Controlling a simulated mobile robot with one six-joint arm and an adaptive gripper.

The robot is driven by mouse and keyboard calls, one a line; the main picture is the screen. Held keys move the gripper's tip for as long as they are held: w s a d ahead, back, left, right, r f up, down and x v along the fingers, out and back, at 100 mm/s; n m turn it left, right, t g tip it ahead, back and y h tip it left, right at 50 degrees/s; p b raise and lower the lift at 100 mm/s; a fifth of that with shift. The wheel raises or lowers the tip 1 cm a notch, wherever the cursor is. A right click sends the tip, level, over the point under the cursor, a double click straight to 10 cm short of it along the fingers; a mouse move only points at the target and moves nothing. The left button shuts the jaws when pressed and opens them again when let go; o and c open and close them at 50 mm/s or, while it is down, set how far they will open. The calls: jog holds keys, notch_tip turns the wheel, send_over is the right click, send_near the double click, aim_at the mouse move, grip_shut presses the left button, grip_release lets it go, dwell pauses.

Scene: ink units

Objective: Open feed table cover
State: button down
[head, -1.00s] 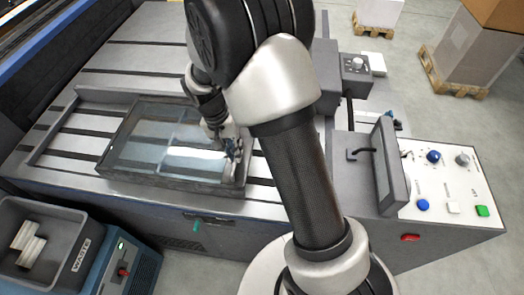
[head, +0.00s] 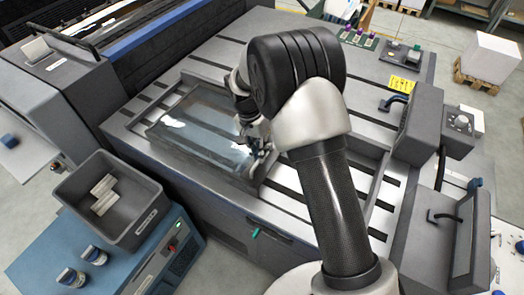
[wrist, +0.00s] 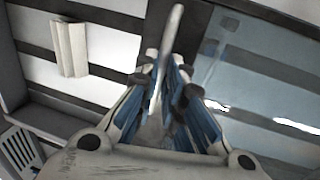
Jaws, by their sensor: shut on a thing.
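The feed table cover (head: 190,125) is a clear, glassy panel with a dark frame, lying over the slotted feed table in the head view. Slots show through it. In the wrist view its glass (wrist: 255,85) fills the right side. My gripper (head: 258,148) is at the cover's right end in the head view. In the wrist view my gripper (wrist: 165,85) has its blue-sided fingers closed around a pale upright bar (wrist: 172,35), which looks like the cover's handle. The bar's lower part is hidden between the fingers. My arm hides part of the table.
A grey waste bin (head: 140,215) with pale blocks stands on a blue cabinet (head: 180,235) at lower left. Grey control boxes (head: 418,120) stand on the right. A pale block (wrist: 70,48) lies left of my gripper in the wrist view.

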jog(key=c, duration=1.7)
grip_release()
jog(key=shift+w+a+r, duration=0.2)
jog(key=shift+a+r, duration=0.1)
jog(key=shift+r, duration=1.65)
jog(key=shift+w+a+r, duration=0.2)
jog(key=shift+a+r, duration=0.1)
jog(key=shift+r, duration=1.7)
jog(key=shift+w+a+r, duration=0.2)
jog(key=shift+a+r, duration=0.1)
jog(key=shift+r, duration=1.65)
